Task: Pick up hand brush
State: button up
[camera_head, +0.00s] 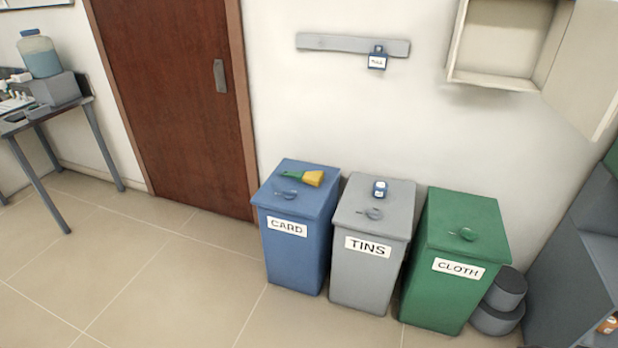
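The hand brush (304,177) lies flat on the lid of the blue bin labelled CARD (293,240). It has a green handle pointing left and a yellow brush end to the right. It lies behind the loop handle of that lid. My gripper is not in view.
A grey TINS bin (367,265) with a small blue-and-white item (380,189) on its lid and a green CLOTH bin (450,290) stand to the right. A table (58,108) is at far left. An open wall cabinet (500,40) hangs upper right. The floor in front is clear.

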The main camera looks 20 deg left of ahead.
aim_at(314, 178)
jog(key=i+j+u, duration=0.1)
jog(key=i+j, duration=0.25)
jog(key=i+j+u, duration=0.1)
jog(key=i+j, duration=0.2)
jog(key=i, duration=0.2)
jog(key=i+j+u, duration=0.1)
jog(key=i+j, duration=0.2)
jog(key=i, duration=0.15)
jog(key=i+j+u, duration=0.1)
jog(key=i+j, duration=0.15)
jog(key=i, duration=0.2)
jog(key=i+j+u, duration=0.1)
jog(key=i+j, duration=0.15)
jog(key=i, duration=0.2)
jog(key=i+j+u, duration=0.1)
jog(key=i, duration=0.35)
